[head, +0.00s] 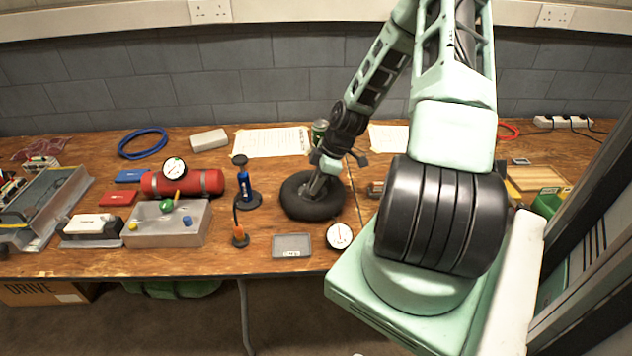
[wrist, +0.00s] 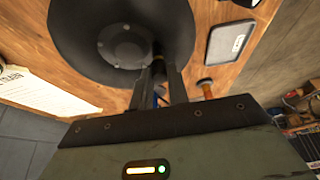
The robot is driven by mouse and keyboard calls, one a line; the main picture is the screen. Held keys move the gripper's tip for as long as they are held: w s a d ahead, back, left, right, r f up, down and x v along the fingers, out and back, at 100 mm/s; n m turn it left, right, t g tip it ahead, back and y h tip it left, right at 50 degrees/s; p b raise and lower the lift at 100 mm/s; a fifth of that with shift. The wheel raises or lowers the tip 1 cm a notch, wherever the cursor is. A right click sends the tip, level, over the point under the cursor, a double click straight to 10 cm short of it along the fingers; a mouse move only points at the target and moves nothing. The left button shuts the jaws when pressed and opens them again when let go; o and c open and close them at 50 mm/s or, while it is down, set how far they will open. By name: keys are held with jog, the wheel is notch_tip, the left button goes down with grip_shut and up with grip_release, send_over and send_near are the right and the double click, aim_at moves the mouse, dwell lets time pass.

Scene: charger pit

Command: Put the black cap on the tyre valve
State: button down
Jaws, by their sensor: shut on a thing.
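The black tyre (head: 312,208) lies flat on the wooden bench, and its dark hub also shows in the wrist view (wrist: 122,45). My gripper (head: 315,188) points down over the middle of the tyre. In the wrist view my gripper (wrist: 160,72) has its two fingers closed on a small dark cylinder, which looks like the black cap (wrist: 158,67), beside the hub. The tyre valve cannot be made out; the cap and fingers hide that spot. I cannot tell whether the cap touches the valve.
A small grey tray (head: 291,246), a round gauge (head: 339,236) and an orange-handled tool (head: 240,236) stand in front of the tyre. A blue pump (head: 246,188) is to its left. Papers (head: 270,142) lie behind.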

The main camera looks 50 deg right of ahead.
jog(key=shift+f, duration=0.3)
jog(key=c, duration=1.3)
grip_release()
jog(key=shift+r, duration=0.1)
jog(key=p+v, duration=0.1)
jog(key=v, duration=1.6)
jog(key=shift+d+r, duration=0.1)
jog(key=shift+d, duration=0.05)
